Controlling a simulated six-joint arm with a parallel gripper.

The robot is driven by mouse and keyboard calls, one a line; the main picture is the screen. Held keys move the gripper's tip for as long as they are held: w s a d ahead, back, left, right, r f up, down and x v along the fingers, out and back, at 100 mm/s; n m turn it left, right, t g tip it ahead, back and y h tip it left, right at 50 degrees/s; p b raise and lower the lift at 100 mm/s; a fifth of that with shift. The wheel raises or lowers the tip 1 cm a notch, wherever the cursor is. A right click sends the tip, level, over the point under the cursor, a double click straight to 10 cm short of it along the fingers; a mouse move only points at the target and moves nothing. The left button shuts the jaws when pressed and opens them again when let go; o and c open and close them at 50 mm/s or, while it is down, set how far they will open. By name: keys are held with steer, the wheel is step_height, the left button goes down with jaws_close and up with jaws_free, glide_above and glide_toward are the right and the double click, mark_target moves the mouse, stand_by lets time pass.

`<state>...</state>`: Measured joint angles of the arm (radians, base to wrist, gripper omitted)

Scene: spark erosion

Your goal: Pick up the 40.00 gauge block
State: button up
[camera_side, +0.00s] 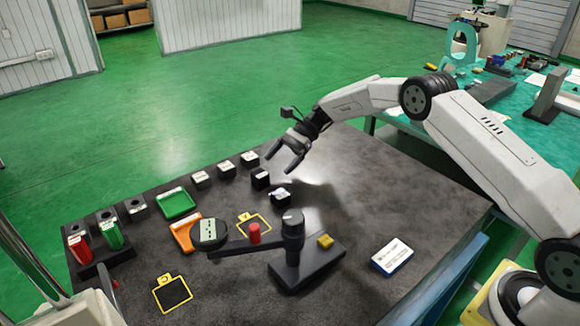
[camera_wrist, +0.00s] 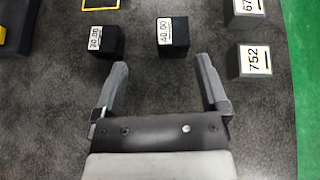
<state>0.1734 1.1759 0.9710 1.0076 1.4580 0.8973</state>
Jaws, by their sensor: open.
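The 40.00 gauge block (camera_wrist: 179,37) is a black block with a white label, standing on the dark table. In the wrist view it lies just ahead of my fingertips, slightly right of the middle between them. In the side view it appears to be the black block (camera_side: 260,179) beside the row of grey blocks. My gripper (camera_side: 280,163) is open and empty, above the table at its far edge. Its two fingers (camera_wrist: 162,64) also show in the wrist view, apart from the block.
Grey blocks, one marked 752 (camera_wrist: 252,66), stand to the right. A dial gauge stand (camera_side: 306,262), a green tray (camera_side: 176,205) and an orange tray (camera_side: 184,235) are nearby. The table's right side is mostly clear.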

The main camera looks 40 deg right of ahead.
mark_target(262, 172)
steer(key=shift+w+d+f+m+y, duration=0.15)
steer(key=shift+w+m+y, duration=0.25)
steer(key=shift+w+y, duration=0.35)
steer(key=shift+s, duration=0.15)
steer(key=shift+x, duration=1.3)
steer(key=shift+x, duration=2.6)
jaws_close()
